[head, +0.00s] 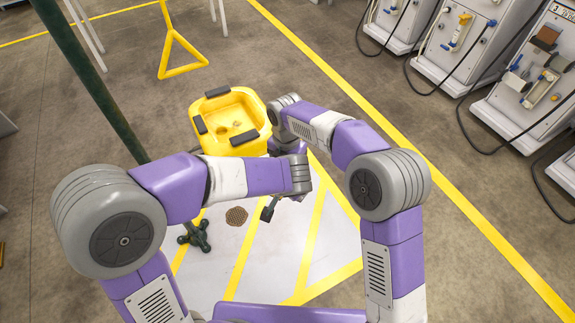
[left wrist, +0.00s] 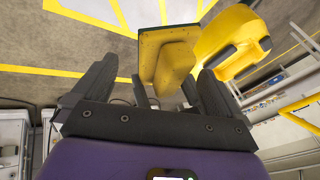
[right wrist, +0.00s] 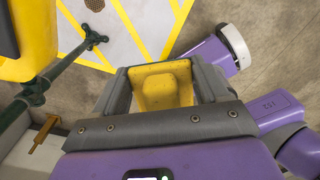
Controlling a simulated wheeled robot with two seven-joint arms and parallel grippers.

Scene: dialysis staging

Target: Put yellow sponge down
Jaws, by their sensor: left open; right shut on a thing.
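The yellow sponge (right wrist: 165,88) sits between the fingers of my right gripper (right wrist: 163,82), which is shut on it. In the left wrist view, a yellow block with a flat, brownish face, apparently the same sponge (left wrist: 172,62), shows beyond and between the spread fingers of my left gripper (left wrist: 155,88). The left gripper is open; no finger visibly touches the sponge, but I cannot tell the gap. In the head view, my left gripper (head: 268,210) is partly visible below its wrist. My arms hide the sponge and most of the right gripper there.
A yellow container (head: 238,104) with dark pads stands just beyond my arms. A dark green pole (head: 92,78) with a footed base (head: 195,236) stands at left. Yellow-striped white floor (head: 275,262) lies below. Machines (head: 468,35) with hanging cables line the right.

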